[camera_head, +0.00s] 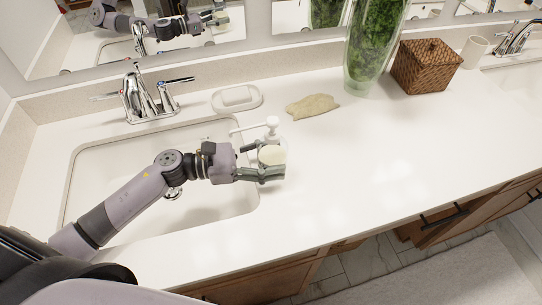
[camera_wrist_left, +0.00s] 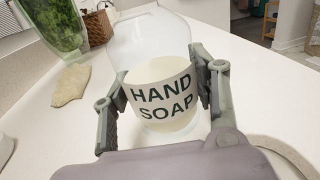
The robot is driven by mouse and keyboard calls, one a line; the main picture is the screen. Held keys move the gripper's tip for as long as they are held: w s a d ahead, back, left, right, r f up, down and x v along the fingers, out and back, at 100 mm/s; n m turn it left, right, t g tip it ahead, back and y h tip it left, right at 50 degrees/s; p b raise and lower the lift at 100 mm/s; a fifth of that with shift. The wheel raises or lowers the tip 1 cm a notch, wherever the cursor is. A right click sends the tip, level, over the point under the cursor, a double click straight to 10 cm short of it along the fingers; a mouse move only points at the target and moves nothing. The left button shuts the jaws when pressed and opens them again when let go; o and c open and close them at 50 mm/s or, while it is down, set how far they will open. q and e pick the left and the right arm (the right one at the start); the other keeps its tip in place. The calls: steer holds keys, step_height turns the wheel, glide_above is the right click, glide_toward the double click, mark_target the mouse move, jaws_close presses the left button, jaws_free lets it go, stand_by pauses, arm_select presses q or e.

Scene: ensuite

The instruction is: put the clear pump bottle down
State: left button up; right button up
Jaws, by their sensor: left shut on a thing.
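The clear pump bottle (camera_wrist_left: 160,88) has a cream label reading "HAND SOAP" and sits between the two fingers of my left gripper in the left wrist view. In the head view the bottle (camera_head: 271,155) has a white pump top and is upright at the right edge of the left sink. My left gripper (camera_head: 264,165) is shut on it from the left side. The bottle's base is partly hidden by the fingers, so I cannot tell whether it touches the counter (camera_head: 370,150). My right gripper is not in view.
The sink (camera_head: 100,190) with a chrome faucet (camera_head: 145,95) lies to the left. A soap dish (camera_head: 237,98), a beige cloth (camera_head: 313,107), a green-filled glass vase (camera_head: 372,45) and a wicker box (camera_head: 426,67) stand along the back. The counter to the right is clear.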

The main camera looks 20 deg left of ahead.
arm_select(q)
steer(key=shift+f, duration=0.15)
steer(key=o, duration=1.6)
steer(key=shift+o, duration=0.2)
steer(key=shift+r, duration=0.35)
steer(key=shift+s+a+f+b, duration=0.25)
steer(key=shift+s+a+b, duration=0.15)
steer(key=shift+a, duration=0.25)
steer(key=shift+s+a+f+b, duration=0.25)
steer(key=shift+a+b, duration=0.1)
steer(key=shift+a, duration=0.25)
steer(key=b+v, duration=0.2)
steer(key=v, duration=0.7)
steer(key=shift+r, duration=0.4)
steer(key=shift+a, duration=0.1)
